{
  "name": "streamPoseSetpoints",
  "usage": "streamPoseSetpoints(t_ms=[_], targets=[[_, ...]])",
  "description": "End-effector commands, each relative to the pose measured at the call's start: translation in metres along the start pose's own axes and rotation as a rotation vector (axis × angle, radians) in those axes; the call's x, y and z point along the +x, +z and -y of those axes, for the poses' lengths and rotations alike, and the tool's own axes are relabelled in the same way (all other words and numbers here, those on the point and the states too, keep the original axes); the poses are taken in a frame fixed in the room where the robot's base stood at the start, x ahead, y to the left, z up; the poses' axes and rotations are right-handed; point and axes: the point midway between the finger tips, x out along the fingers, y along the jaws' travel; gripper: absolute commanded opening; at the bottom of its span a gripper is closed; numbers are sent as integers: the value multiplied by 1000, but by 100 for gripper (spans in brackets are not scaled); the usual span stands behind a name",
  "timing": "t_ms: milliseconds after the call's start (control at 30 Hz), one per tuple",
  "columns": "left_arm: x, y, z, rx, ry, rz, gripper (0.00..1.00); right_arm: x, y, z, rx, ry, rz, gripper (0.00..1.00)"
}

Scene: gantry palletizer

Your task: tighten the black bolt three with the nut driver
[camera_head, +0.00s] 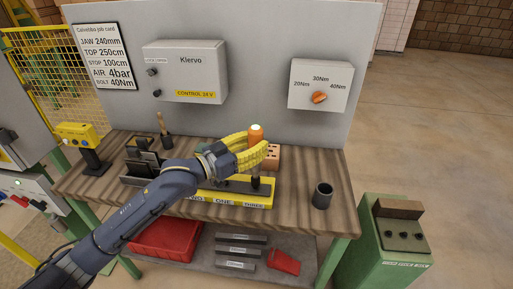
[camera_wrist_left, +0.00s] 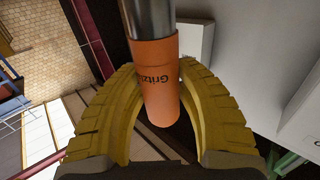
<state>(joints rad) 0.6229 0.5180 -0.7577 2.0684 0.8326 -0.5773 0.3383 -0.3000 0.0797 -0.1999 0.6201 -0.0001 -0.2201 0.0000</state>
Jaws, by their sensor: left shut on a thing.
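My left gripper (camera_head: 256,152) has yellow ribbed fingers and is shut on the nut driver's orange handle (camera_head: 256,135), above the right part of the yellow-edged fixture. In the left wrist view the fingers (camera_wrist_left: 165,105) close around the orange handle (camera_wrist_left: 156,85), and a grey metal shaft (camera_wrist_left: 148,18) extends from it. A dark upright piece (camera_head: 255,182) stands on the fixture below the gripper, by the label THREE (camera_head: 254,205); I cannot tell bolt from driver tip there. The fingers hide the middle of the driver. My right gripper is not in view.
The fixture (camera_head: 236,200) lies on a wooden bench (camera_head: 300,205). A dark cup (camera_head: 322,195) stands to its right and a brown block with holes (camera_head: 273,157) behind. A panel with an orange knob (camera_head: 319,97) is on the back wall. My arm covers the bench's left middle.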

Motion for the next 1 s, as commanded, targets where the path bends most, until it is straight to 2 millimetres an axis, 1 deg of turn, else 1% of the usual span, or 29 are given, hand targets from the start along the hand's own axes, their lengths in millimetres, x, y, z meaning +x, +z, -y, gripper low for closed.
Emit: streamPoseSetpoints(t_ms=[33,100,600,800,1000], targets=[[0,-6,0,2,1,-5,0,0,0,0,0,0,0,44],[0,-11,0,2,1,-5,0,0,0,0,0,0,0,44],[0,-43,0,3,1,-6,0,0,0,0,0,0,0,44],[0,-50,0,1,1,-6,0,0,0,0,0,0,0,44],[0,-51,0,1,0,-6,0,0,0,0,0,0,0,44]])
